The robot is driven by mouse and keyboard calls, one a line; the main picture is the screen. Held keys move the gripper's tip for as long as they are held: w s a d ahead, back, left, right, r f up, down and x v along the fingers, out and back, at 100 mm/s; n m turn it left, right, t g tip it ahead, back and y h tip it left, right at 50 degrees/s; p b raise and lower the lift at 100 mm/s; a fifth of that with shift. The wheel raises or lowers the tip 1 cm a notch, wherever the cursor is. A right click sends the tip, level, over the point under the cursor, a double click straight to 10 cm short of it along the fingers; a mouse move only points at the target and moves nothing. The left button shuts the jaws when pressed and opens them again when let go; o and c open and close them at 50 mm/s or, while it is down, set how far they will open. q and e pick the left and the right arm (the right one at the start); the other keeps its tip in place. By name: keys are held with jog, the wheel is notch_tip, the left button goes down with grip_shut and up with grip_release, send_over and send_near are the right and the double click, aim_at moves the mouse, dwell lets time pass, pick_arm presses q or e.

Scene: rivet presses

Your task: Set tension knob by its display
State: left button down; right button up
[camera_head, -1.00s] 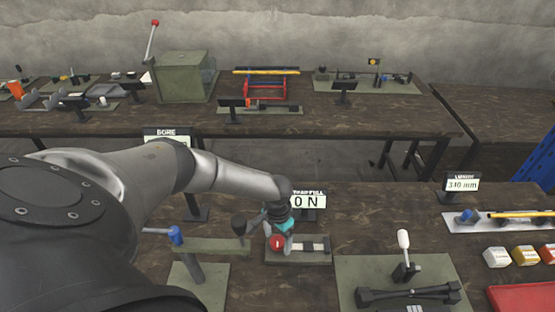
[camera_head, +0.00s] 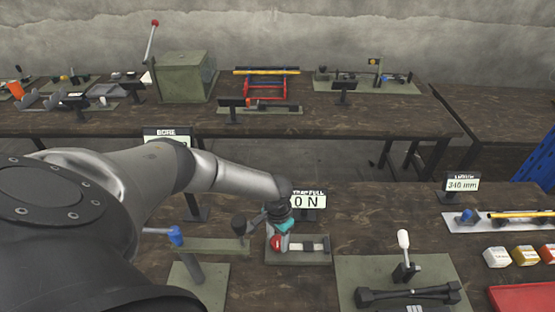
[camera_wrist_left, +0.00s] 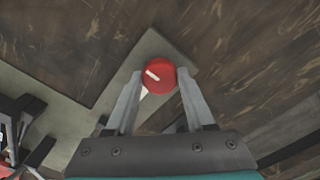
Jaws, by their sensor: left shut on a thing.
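The red tension knob (camera_head: 277,242) sits on a small grey-green plate (camera_head: 315,259) on the near bench. It also shows in the left wrist view (camera_wrist_left: 159,74), with a white pointer mark on its face. My left gripper (camera_head: 281,240) is shut on the knob, one finger on each side of it. The display (camera_head: 308,200) behind the knob reads "0 N", with its left part and part of its title hidden by my gripper. My right gripper is not in view.
A dark post (camera_head: 240,228) and a blue-handled fixture (camera_head: 176,235) stand left of the knob. A plate with a white-handled lever (camera_head: 403,240) lies to the right. A "340 mm" display (camera_head: 462,183) stands farther right.

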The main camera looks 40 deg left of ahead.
pick_arm(q)
jog(key=shift+m, duration=0.3)
jog(key=m, duration=0.3)
jog(key=shift+m+b, duration=0.4)
jog(key=m, duration=0.4)
jog(key=shift+m+b, duration=0.3)
jog(key=m, duration=0.4)
jog(key=shift+b, duration=0.35)
jog(key=m, duration=0.4)
jog(key=shift+m+b, duration=0.3)
jog(key=shift+b, duration=0.05)
jog(key=shift+c, duration=1.3)
grip_release()
jog(key=shift+r, duration=0.1)
